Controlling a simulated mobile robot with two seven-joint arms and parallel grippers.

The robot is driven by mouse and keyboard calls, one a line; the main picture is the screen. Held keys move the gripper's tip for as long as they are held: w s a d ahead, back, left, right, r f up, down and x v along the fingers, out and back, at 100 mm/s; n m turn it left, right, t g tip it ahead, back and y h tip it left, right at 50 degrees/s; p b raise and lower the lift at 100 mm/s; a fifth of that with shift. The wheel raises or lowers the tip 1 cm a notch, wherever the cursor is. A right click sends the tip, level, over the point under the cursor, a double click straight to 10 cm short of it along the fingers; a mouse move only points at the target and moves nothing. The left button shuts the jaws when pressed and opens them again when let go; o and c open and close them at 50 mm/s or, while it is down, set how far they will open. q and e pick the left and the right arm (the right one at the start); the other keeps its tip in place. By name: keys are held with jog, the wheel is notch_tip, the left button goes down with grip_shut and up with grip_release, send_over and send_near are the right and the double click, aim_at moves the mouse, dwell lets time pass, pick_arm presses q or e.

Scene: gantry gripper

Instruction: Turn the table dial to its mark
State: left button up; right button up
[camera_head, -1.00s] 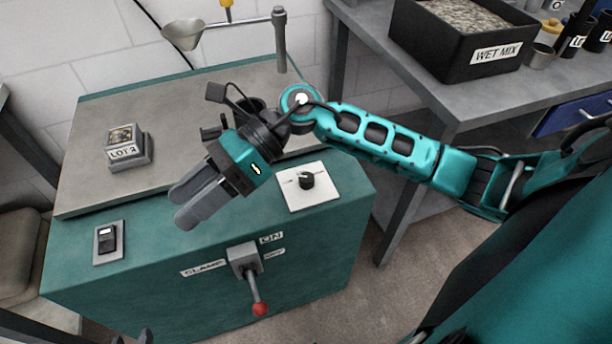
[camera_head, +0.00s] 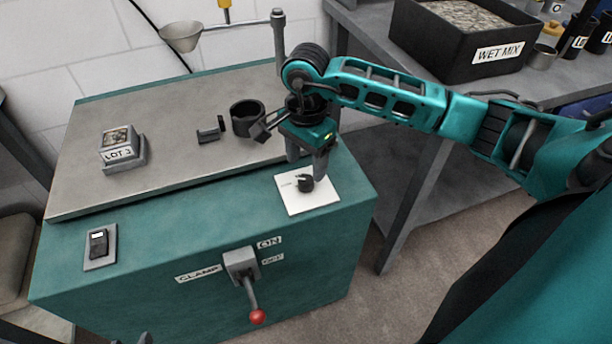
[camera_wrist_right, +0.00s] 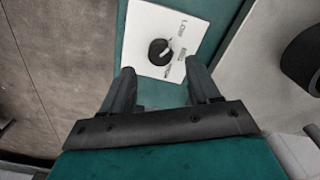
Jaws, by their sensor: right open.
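The table dial is a small black knob (camera_head: 305,184) on a white plate (camera_head: 298,204) at the right of the green cabinet's front ledge. My right gripper (camera_head: 307,164) is open, pointing down just above and behind the knob. In the wrist view the knob (camera_wrist_right: 160,52) has a pale pointer line toward the upper right. It lies beyond and between the two open fingertips (camera_wrist_right: 160,70), with nothing gripped. Small lettering shows on the plate (camera_wrist_right: 147,20), but I cannot tell which mark the pointer meets. A small dark tip, perhaps my left gripper (camera_head: 145,339), shows at the bottom edge.
A clamp lever with a red ball (camera_head: 257,316) sticks out of the cabinet front. A black switch (camera_head: 98,243) is at left. A WET MIX bin (camera_head: 450,62) is behind right.

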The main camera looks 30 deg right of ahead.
aim_at(306, 179)
notch_tip(306, 179, down, 5)
jog(key=shift+r, duration=0.1)
dwell(0.3)
jog(key=c, duration=1)
